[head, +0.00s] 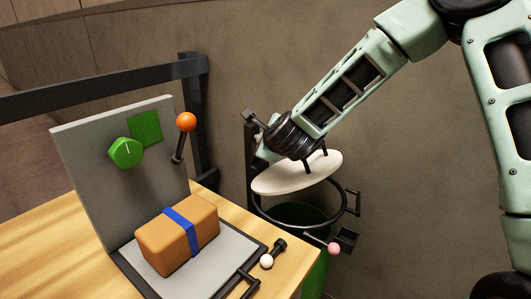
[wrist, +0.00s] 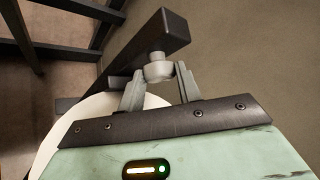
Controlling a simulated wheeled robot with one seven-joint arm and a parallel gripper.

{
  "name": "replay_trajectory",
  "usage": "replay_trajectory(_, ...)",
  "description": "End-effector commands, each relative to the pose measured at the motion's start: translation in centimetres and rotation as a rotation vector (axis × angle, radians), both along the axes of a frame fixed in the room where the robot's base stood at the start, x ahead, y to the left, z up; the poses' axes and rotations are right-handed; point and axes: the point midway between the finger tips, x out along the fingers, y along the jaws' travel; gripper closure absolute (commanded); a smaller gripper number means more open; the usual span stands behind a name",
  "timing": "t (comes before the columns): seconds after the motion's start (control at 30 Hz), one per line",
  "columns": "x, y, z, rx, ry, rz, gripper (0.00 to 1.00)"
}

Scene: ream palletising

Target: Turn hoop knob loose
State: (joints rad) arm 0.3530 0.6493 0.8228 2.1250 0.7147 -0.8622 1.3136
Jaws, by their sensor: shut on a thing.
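A small grey knob (wrist: 158,68) sits on a dark square-section bar (wrist: 165,35) in the wrist view. My gripper (wrist: 160,75) has one finger on each side of the knob and is shut on it. In the head view my gripper (head: 264,152) is at the dark upright behind the hoop; its fingertips and the knob are hidden or too small to tell there. The dark hoop (head: 283,224) rings the top of a green bin (head: 312,212). A white oval disc (head: 297,175) is above the hoop, partly behind my wrist.
On the wooden table (head: 55,235) at left, a brown bundle with a blue band (head: 160,240) lies before a grey panel with a green knob (head: 126,153) and an orange-balled lever (head: 186,122). A pink ball (head: 334,248) is by the hoop's front. A dark rail (head: 100,88) runs behind.

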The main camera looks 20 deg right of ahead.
Motion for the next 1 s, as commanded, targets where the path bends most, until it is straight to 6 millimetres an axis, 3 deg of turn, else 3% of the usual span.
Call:
replay_trajectory(0.03, -0.1, 0.22, -0.89, -0.04, -0.03, 0.003, 0.89)
replay_trajectory(0.5, -0.19, 0.26, -1.12, -0.341, -0.249, 0.0, 0.89)
replay_trajectory(1.0, -0.18, 0.17, -0.78, -0.454, -0.326, 0.0, 0.89)
